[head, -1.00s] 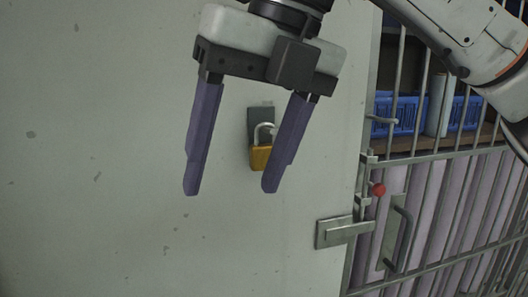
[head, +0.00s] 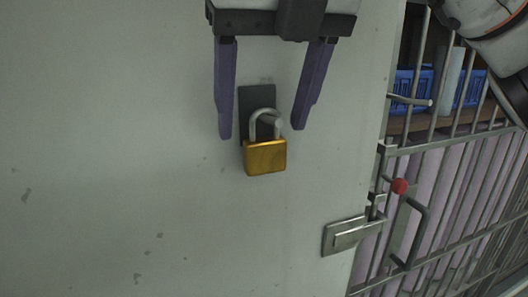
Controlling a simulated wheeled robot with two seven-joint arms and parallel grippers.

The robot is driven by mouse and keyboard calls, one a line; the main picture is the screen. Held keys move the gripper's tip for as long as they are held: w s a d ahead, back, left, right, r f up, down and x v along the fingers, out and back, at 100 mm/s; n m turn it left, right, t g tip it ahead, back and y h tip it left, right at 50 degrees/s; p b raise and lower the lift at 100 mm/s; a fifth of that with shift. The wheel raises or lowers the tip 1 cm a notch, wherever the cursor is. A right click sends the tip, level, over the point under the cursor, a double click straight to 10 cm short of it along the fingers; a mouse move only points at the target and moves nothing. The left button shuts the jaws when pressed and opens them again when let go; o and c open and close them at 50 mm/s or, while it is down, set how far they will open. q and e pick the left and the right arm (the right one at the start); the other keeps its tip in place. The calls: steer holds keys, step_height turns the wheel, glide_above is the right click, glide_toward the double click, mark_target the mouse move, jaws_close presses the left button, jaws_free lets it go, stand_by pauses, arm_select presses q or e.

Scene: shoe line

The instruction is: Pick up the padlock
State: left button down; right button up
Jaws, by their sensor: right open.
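The padlock (head: 265,157) has a golden body and a silver shackle. It hangs on a peg at a dark plate (head: 257,98) on the pale wall, in the middle of the head view. My right gripper (head: 260,134) comes down from the top with two purple fingers. It is open and empty. Its fingers show on either side of the plate and shackle, with the tips just above the padlock's body in the picture. I cannot tell how far the fingers are from the wall. My left gripper is not in view.
A barred metal gate (head: 440,190) stands on the right, with a latch (head: 350,235), a red knob (head: 400,186) and a handle (head: 414,232). Behind the bars are a shelf and blue baskets (head: 412,90). The wall left of and below the padlock is clear.

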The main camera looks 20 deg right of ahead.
mark_target(266, 139)
steer(key=f, duration=0.4)
steer(key=shift+w+d, duration=0.2)
steer(key=shift+w, duration=0.15)
steer(key=shift+w+f, duration=0.25)
steer(key=shift+f, duration=0.2)
steer(key=c, duration=1.3)
